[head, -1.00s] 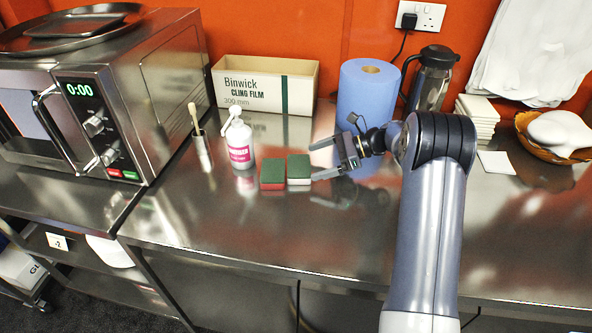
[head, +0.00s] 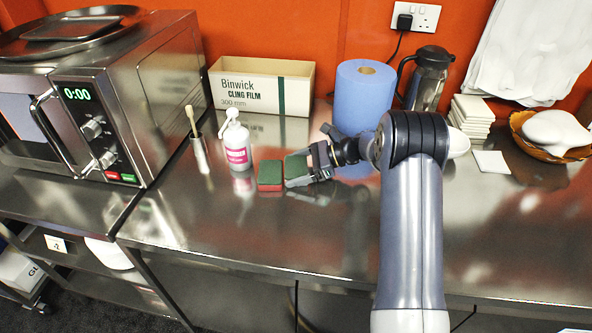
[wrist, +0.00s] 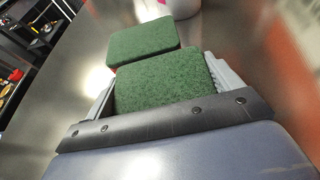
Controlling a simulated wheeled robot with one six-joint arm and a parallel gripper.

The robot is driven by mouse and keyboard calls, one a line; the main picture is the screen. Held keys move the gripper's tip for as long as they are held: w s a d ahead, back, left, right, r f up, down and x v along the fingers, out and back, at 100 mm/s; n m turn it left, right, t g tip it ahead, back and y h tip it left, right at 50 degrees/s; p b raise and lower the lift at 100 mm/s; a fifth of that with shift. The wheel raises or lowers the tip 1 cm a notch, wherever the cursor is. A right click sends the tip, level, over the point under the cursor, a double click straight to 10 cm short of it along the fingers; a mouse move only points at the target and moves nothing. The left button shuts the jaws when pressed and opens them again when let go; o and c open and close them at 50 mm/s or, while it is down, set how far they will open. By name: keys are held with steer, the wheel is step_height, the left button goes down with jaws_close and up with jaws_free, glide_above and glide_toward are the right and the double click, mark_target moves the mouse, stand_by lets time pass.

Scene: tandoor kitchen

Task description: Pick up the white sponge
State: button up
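The white sponge with a green scouring top (head: 296,166) lies on the steel counter. In the wrist view its green top (wrist: 165,80) fills most of the space between the fingers. My gripper (head: 294,170) is around it from the right, with one finger along its near side and the other along its far side. The fingers look open, with very little gap to the sponge. The white lower part is mostly hidden. A red sponge with a green top (head: 269,174) lies just left of it; it also shows beyond it in the wrist view (wrist: 143,40).
A soap bottle (head: 236,146) and a metal cup with a brush (head: 200,152) stand to the left. Behind are a cling film box (head: 240,92) and a blue paper roll (head: 362,100). A microwave (head: 150,85) stands far left. The front counter is clear.

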steer(key=c, duration=0.4)
steer(key=shift+r, duration=0.1)
